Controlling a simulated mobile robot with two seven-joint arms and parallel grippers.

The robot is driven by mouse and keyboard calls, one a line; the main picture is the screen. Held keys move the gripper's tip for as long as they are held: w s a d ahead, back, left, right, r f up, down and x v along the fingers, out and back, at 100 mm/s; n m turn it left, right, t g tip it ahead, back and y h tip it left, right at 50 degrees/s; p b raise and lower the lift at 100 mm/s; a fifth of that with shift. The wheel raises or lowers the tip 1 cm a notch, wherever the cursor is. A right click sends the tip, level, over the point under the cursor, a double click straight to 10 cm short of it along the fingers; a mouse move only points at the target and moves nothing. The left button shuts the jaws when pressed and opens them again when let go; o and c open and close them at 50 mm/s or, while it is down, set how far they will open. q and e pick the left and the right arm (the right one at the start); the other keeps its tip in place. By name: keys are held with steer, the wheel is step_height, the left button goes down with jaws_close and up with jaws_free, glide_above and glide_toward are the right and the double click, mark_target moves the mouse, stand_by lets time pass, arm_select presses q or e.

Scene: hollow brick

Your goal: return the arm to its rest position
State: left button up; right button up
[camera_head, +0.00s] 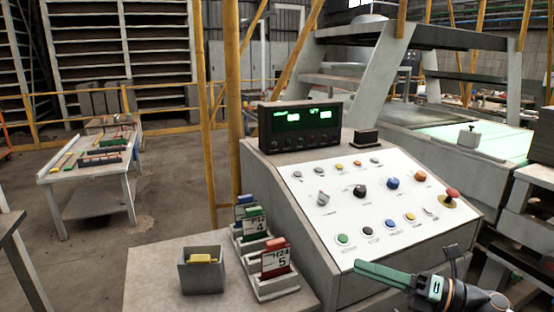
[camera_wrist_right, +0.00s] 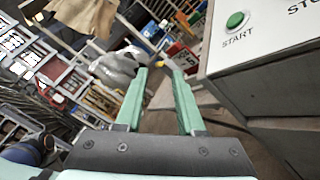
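My right gripper (camera_head: 360,266) reaches in from the lower right, in front of the lower edge of the control console's white panel (camera_head: 330,215). In the right wrist view its two green fingers (camera_wrist_right: 160,71) stand apart with nothing between them. The green START button (camera_wrist_right: 235,20) shows at the upper right of that view, to the side of the fingers and apart from them. My right arm (camera_head: 465,296) shows only in part at the bottom edge. My left gripper is in neither view.
The console carries several knobs, buttons and a red mushroom button (camera_head: 452,194), with a lit display box (camera_head: 300,125) behind. Left of it, a grey bin (camera_head: 187,276) with a yellow item and card holders (camera_head: 280,287) stand on a ledge. Open floor lies further left.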

steer(key=s+f+m+t+h, duration=0.3)
steer(key=f+m+t+h, duration=0.15)
steer(key=f+m, duration=0.7)
steer(key=s+f+m+t+h, duration=0.3)
steer(key=f+m+h, duration=0.4)
steer(key=m, duration=0.7)
steer(key=s+f+m+g+h, duration=0.2)
steer(key=s+f+m+g, duration=0.5)
steer(key=s+f, duration=1)
steer(key=m, duration=0.3)
steer(key=shift+s+a+f+h, duration=0.25)
steer(key=shift+a+f+h, duration=0.1)
steer(key=shift+a+f, duration=0.05)
